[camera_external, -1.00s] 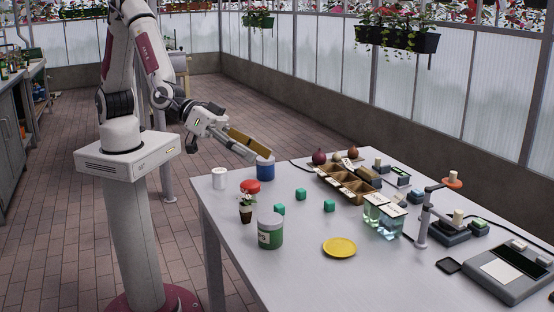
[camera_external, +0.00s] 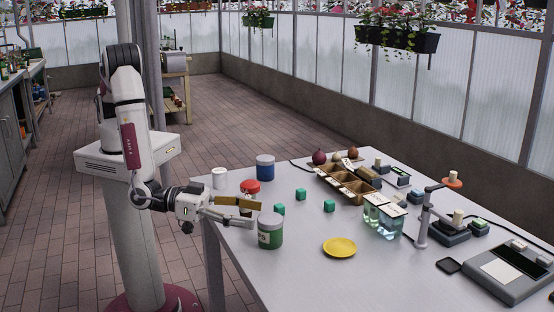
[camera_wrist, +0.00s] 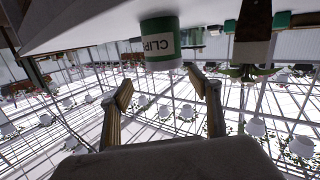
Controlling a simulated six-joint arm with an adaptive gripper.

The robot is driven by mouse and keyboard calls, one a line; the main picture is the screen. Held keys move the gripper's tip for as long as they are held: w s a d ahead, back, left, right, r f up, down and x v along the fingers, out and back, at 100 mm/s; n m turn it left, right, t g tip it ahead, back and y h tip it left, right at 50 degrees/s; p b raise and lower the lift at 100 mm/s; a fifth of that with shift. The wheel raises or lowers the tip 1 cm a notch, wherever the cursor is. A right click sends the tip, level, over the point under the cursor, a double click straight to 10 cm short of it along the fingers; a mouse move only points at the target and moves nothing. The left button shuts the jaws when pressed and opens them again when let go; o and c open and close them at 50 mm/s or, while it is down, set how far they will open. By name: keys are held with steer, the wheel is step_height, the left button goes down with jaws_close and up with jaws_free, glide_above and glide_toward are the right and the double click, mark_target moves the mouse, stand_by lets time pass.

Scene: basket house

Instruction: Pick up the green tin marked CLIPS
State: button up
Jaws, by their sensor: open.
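The green tin (camera_external: 270,232) stands upright near the left front edge of the table, with a pale label and a pale grey lid. In the wrist view the tin (camera_wrist: 160,42) appears upside down, its label reading CLIPS, just beyond the fingertips. My gripper (camera_external: 249,213) is at the table's left edge, pointing right toward the tin, close to it. In the wrist view my gripper (camera_wrist: 160,80) has its two fingers spread wide, with nothing between them. The tin lies ahead of the gap, apart from the fingers as far as I can see.

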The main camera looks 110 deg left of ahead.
mark_target(269, 224)
steer(key=shift+t+y, duration=0.6)
steer(key=shift+y, duration=0.2)
steer(key=shift+s+f, duration=0.7)
steer(key=shift+f, duration=0.25)
steer(key=shift+s+f, duration=0.7)
steer(key=shift+f, duration=0.2)
steer(key=shift+w, duration=0.1)
steer(key=shift+x, duration=1.2)
steer(key=shift+w, duration=0.1)
steer(key=shift+r+x, duration=0.15)
steer(key=shift+x, duration=1.1)
steer(key=shift+r+x, duration=0.1)
steer(key=shift+x, duration=1.15)
steer(key=c, duration=1.3)
